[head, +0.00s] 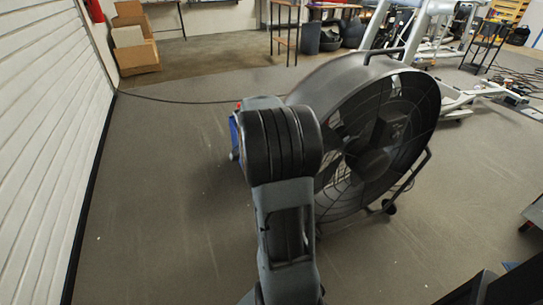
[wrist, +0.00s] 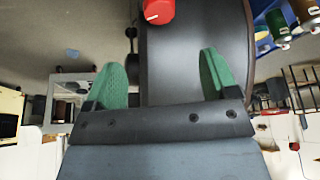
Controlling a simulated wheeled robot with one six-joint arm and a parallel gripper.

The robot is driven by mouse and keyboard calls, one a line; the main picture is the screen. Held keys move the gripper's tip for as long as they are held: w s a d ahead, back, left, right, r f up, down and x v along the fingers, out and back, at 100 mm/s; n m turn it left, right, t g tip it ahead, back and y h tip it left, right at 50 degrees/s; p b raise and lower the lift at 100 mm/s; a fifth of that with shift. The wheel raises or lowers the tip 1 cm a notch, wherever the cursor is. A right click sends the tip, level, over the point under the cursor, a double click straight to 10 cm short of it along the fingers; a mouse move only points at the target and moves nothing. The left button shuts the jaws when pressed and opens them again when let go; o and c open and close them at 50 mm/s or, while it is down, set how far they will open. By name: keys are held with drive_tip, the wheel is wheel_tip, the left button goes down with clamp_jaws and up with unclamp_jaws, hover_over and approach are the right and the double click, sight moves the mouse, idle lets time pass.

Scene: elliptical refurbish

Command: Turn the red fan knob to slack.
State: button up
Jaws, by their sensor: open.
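The red fan knob (wrist: 159,11) shows at the top edge of the wrist view, partly cut off, with a pale mark on its face. It sits on the dark drum housing of the fan (wrist: 190,50). My gripper (wrist: 160,62) is open, its two green pads apart, with nothing between them but the view of the housing behind. The knob lies beyond the fingertips, roughly midway between them, and is not touched. In the head view the large black drum fan (head: 345,85) stands on the floor; my arm covers its left side, and my gripper is hidden there.
A white slatted wall (head: 50,120) runs along the left. Cardboard boxes (head: 135,50) and exercise machines (head: 440,85) stand at the back. A cable (head: 180,101) crosses the floor behind the fan.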

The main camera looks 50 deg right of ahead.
drive_tip(key=shift+a+r, duration=0.15)
drive_tip(key=shift+r, duration=0.2)
